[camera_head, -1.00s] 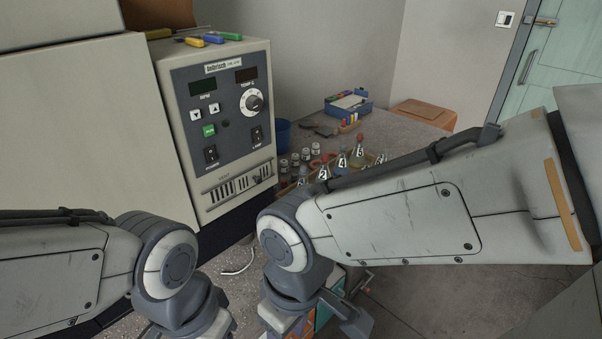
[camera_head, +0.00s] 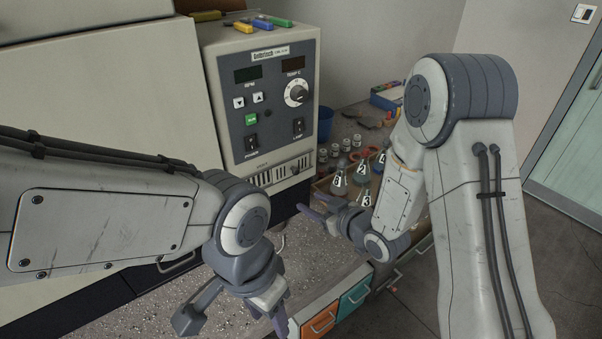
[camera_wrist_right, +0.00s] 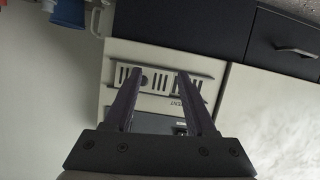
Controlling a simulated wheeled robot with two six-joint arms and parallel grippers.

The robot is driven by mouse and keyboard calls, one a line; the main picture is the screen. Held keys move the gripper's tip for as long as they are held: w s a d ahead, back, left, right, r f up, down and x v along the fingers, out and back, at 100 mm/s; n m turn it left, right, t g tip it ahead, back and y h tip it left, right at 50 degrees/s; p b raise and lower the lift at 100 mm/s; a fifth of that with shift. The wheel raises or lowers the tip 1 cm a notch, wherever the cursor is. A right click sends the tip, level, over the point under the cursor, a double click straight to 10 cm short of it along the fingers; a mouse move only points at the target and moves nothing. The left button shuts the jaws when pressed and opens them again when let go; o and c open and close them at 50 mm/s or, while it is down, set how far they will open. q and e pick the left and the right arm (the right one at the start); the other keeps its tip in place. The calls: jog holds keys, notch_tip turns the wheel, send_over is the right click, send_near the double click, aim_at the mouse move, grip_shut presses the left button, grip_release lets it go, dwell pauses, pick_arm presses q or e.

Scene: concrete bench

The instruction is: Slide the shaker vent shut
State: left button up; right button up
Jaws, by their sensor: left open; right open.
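The shaker (camera_head: 262,100) is a beige box with a dark control panel. Its vent (camera_head: 272,177) is a slotted strip low on the front face, with dark slots showing. In the right wrist view the vent (camera_wrist_right: 160,82) appears upside down, with a small round knob (camera_wrist_right: 145,82) among the slots. My right gripper (camera_head: 313,205) is open and empty, just below and right of the vent in the head view. In the right wrist view its fingers point at the vent, with the knob seen between them; contact cannot be told. My left gripper (camera_head: 232,322) is open and empty above the bench front.
Numbered flasks (camera_head: 340,178) and small vials stand right of the shaker, behind my right arm. A blue cup (camera_head: 325,123) is beside the shaker. Orange and teal drawers (camera_head: 354,298) are under the bench edge. Bare speckled bench lies before the shaker.

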aim_at(297, 173)
jog(key=w+t+p, duration=0.1)
jog(key=w, duration=0.1)
jog(key=w+a+r+t+y+p, duration=0.1)
jog(key=w, duration=0.2)
jog(key=w+a+m+t+y+p, duration=0.1)
jog(key=w, duration=0.1)
jog(key=shift+w+a+r, duration=0.25)
jog(key=shift+r, duration=0.15)
jog(key=shift+w+a, duration=0.3)
jog(key=shift+w, duration=0.1)
grip_shut()
jog(key=shift+f, duration=0.1)
dwell(1.1)
